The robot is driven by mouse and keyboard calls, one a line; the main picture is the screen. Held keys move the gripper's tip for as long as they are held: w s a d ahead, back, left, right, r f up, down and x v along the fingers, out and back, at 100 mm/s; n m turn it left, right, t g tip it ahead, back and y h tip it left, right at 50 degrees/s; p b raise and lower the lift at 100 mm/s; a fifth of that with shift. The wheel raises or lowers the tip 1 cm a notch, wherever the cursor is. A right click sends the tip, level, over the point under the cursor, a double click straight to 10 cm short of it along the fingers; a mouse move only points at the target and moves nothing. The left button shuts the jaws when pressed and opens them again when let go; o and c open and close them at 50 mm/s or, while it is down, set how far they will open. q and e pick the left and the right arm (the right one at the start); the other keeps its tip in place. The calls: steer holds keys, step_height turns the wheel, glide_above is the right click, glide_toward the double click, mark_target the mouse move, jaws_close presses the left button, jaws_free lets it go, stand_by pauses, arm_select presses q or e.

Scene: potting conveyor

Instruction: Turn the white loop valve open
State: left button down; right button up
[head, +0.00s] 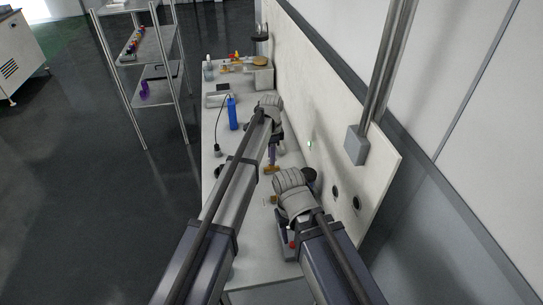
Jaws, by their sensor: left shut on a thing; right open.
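I cannot make out the white loop valve; it may be hidden behind my grippers or arms. My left gripper (276,127) is beside the upright white panel (318,95), over the far half of the bench. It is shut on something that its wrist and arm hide. A narrow purple-grey thing (272,152) shows just below it; I cannot tell whether they touch. My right gripper (307,178) is lower and nearer, close to the panel. It is open, its fingers mostly hidden by its wrist.
The bench (222,130) carries a blue bottle (233,114), an orange-brown block (271,170) and a grey thing with a red button (287,244). Two dark round fittings (334,191) (357,203) sit on the panel. A metal shelf (163,73) stands left; the floor between is clear.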

stand_by(0.4)
arm_select(q)
steer(key=c, duration=0.9)
jaws_free()
arm_select(e)
steer(key=shift+r, duration=0.1)
arm_select(q)
step_height(320, 180, up, 8)
steer(key=p, duration=0.8)
arm_select(e)
step_height(320, 180, up, 8)
arm_select(q)
steer(key=shift+s+f, duration=0.1)
steer(key=shift+f, duration=0.05)
arm_select(e)
steer(key=shift+f, duration=0.2)
